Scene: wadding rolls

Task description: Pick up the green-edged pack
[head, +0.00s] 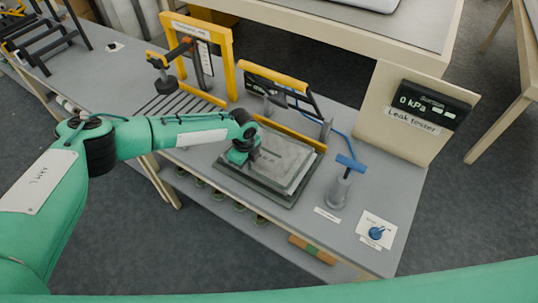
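A flat, pale grey pack (284,158) lies on a dark tray or plate (285,199) on the workbench. Its rim looks faintly greenish, but I cannot tell whether this is a green edge. My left gripper (238,160) points down at the pack's left side, touching it or just above it. The fingers are small and partly hidden by the wrist, so I cannot tell whether they are open or shut. A brown block with a green band (311,247) shows low under the bench's front edge, partly hidden. My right gripper is out of view.
A yellow-topped frame (275,78) stands behind the pack. A blue-handled pump (342,180) and a blue knob (376,233) are to the right. A leak tester (430,104) reads 0 kPa. A yellow gate (228,60) stands back left.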

